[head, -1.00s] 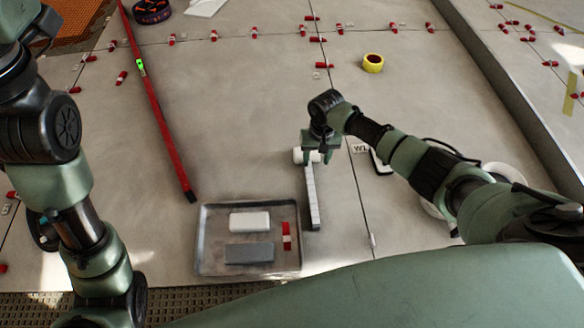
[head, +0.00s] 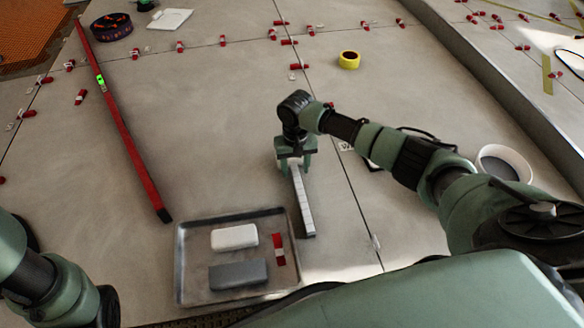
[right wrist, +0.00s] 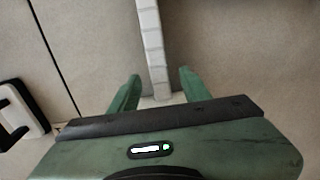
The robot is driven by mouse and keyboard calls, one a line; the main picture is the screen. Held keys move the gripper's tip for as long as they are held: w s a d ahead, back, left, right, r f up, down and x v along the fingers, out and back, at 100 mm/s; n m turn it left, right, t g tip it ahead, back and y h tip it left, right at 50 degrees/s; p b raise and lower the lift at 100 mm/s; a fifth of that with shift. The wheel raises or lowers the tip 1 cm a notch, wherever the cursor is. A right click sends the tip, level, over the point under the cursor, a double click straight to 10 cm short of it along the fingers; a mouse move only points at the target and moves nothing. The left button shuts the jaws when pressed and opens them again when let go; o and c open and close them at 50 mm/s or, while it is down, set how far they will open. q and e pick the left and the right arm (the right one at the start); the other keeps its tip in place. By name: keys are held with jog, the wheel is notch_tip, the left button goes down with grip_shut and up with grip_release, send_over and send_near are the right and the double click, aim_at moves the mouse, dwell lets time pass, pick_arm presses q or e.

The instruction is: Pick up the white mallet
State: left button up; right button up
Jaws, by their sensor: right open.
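The white mallet lies on the tiled floor, its pale segmented handle (head: 304,205) pointing toward me in the head view. My right gripper (head: 297,168) is over the mallet's head end and hides most of the head. In the right wrist view the handle (right wrist: 151,40) runs up from between the two green fingers of my right gripper (right wrist: 158,82). The fingers are apart, one on each side of the mallet, with gaps visible beside it. My left arm shows only at the lower left of the head view, and its gripper is out of sight.
A metal tray (head: 187,265) with a white block (head: 235,237), a grey block (head: 239,275) and a red piece stands left of the mallet. A long red level (head: 125,125) lies farther left. Yellow tape (head: 349,60) and a white bucket (head: 505,163) lie right.

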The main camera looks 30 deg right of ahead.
jog(key=shift+f+b, duration=0.3)
jog(key=shift+f, duration=0.55)
jog(key=shift+r, duration=0.1)
grip_shut()
jog(key=shift+r, duration=0.1)
